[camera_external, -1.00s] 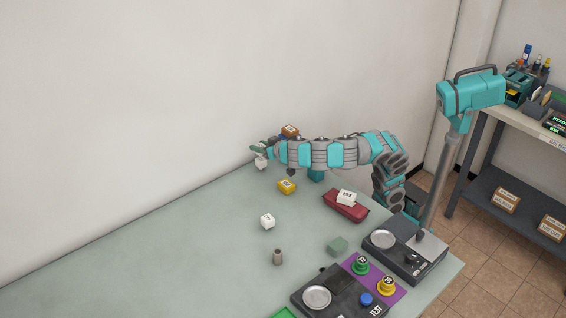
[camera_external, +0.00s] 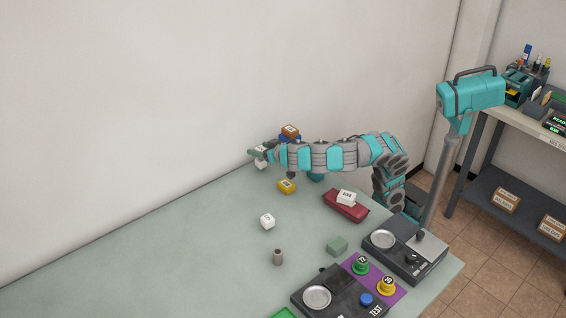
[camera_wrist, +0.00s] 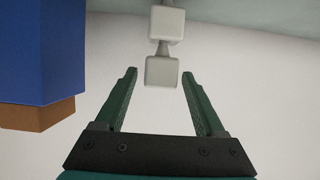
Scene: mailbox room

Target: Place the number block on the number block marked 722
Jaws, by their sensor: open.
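Two white blocks stand one over the other near the wall. The upper white block (camera_wrist: 162,72) is between the fingers of my gripper (camera_wrist: 158,88), with gaps on both sides. The lower white block (camera_wrist: 168,22) is close under it, toward the table; whether they touch is unclear. In the external view the lower block (camera_external: 260,164) shows under my gripper (camera_external: 258,151), and the upper one is partly hidden by the fingers. No number on either is readable. Another white block with a dark mark (camera_external: 267,221) sits alone on the table. My gripper is open.
A yellow block (camera_external: 286,187), red case (camera_external: 345,208) and scales (camera_external: 383,240) are nearer. The table's left side is clear.

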